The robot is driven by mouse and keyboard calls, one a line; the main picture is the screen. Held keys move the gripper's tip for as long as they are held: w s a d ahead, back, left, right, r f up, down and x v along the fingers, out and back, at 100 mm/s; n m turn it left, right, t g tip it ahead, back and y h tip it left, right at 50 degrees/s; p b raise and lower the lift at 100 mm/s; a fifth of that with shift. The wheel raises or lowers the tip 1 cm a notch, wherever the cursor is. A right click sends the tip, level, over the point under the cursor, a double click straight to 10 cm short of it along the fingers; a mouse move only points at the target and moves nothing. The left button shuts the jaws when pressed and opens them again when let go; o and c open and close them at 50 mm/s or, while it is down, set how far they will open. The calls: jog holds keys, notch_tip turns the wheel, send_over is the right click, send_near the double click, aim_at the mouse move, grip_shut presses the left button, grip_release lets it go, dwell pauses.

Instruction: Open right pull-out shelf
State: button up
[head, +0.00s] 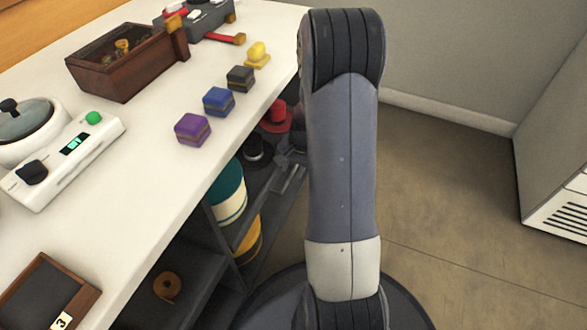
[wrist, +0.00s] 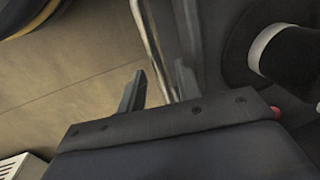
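The pull-out shelf is a dark tray (wrist: 208,40) in the wrist view, with a black hat with a white band (wrist: 292,62) on it. A thin pale metal bar handle (wrist: 146,35) runs along its edge. My gripper (wrist: 157,86) is open, with one finger on each side of the bar; I cannot tell whether either touches it. In the head view my gripper (head: 289,168) is beside the hats under the counter, partly hidden by my arm. How far the shelf is out cannot be told.
The white counter (head: 150,160) carries purple, blue, dark and yellow blocks, a brown box (head: 120,85) and a white scale (head: 65,160). Below are a red hat (head: 277,118) and a teal-and-white drum (head: 226,195). Floor (head: 450,190) at right is clear, up to a grey cabinet (head: 560,130).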

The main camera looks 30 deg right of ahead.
jog(key=shift+c, duration=0.5)
grip_shut()
